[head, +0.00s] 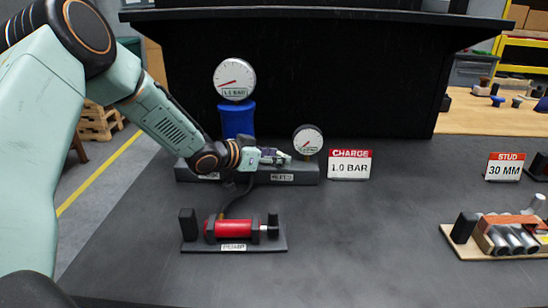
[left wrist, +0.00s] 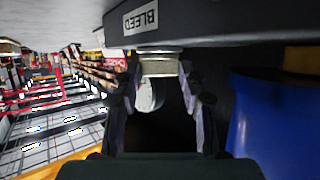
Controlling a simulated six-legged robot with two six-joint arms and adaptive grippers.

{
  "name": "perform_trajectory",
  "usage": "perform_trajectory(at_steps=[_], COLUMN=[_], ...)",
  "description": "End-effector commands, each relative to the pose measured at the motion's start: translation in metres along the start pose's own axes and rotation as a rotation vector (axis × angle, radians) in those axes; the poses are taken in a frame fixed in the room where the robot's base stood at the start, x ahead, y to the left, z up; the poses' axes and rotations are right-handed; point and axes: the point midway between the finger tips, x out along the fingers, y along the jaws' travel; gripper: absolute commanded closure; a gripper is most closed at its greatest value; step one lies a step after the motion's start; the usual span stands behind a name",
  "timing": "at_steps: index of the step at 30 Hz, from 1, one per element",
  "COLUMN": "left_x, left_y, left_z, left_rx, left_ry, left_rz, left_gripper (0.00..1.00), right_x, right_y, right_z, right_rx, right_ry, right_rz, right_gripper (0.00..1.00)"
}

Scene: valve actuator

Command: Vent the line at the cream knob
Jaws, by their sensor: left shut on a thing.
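The cream knob (left wrist: 161,66) shows in the left wrist view under the block's BLEED label (left wrist: 141,17). My left gripper (left wrist: 162,75) has its two fingertips on either side of the knob and is shut on it. In the head view my left gripper (head: 275,157) is at the grey manifold block (head: 306,172) and hides the knob there. A large gauge (head: 234,79) above the blue cylinder (head: 237,118) has a plate that seems to read 1.1 BAR. A smaller gauge (head: 308,140) stands at the block's right end. A sign (head: 350,164) reads CHARGE 1.0 BAR. My right gripper does not show.
At the right are a STUD 30 MM sign (head: 505,166) and a wooden tray (head: 488,253) of metal cylinders. The middle of the dark bench is clear.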

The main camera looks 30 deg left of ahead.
Motion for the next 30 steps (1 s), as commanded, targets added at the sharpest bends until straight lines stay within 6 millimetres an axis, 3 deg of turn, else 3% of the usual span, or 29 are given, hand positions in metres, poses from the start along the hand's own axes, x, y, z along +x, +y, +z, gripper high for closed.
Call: perform_trajectory(at_steps=[15, 30], left_x=[0.002, 0.004], left_y=[0.008, 0.014], left_z=[-0.004, -0.007], left_rx=[-0.084, -0.188], left_ry=[0.008, 0.003], left_rz=[-0.206, -0.476], left_gripper=[0.90, 0.90], right_x=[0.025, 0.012], right_y=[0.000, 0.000], right_z=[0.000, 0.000], right_rx=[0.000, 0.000], right_ry=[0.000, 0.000], right_rz=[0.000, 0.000], right_gripper=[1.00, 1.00])
